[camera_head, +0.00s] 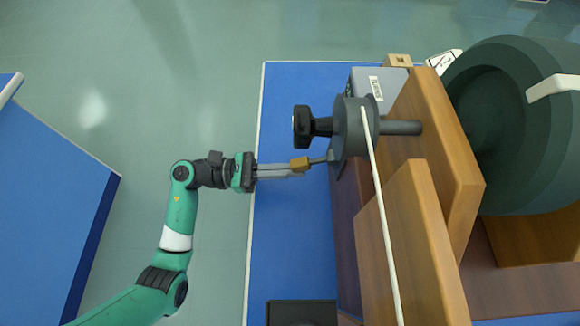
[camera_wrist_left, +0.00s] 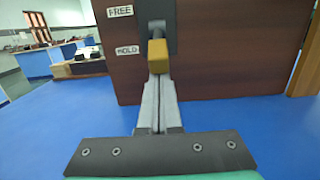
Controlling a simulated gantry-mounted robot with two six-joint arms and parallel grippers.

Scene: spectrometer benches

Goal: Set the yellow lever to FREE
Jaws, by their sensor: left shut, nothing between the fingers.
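The yellow lever (camera_head: 299,164) is a yellow block on a short grey arm, at the side of the wooden apparatus in the head view. In the left wrist view the yellow lever (camera_wrist_left: 159,58) hangs from a dark plate, close to the level of the HOLD label (camera_wrist_left: 128,50). The FREE label (camera_wrist_left: 120,11) is above. My left gripper (camera_head: 297,172) is shut and empty, its fingertips at the yellow block; the fingertips (camera_wrist_left: 160,84) appear just below it in the wrist view. I cannot tell whether they touch. My right gripper is not in view.
A black knob (camera_head: 303,126) on a grey drum (camera_head: 352,130) stands beside the lever. A wooden frame (camera_head: 440,150) and a large dark green wheel (camera_head: 515,125) fill the right.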

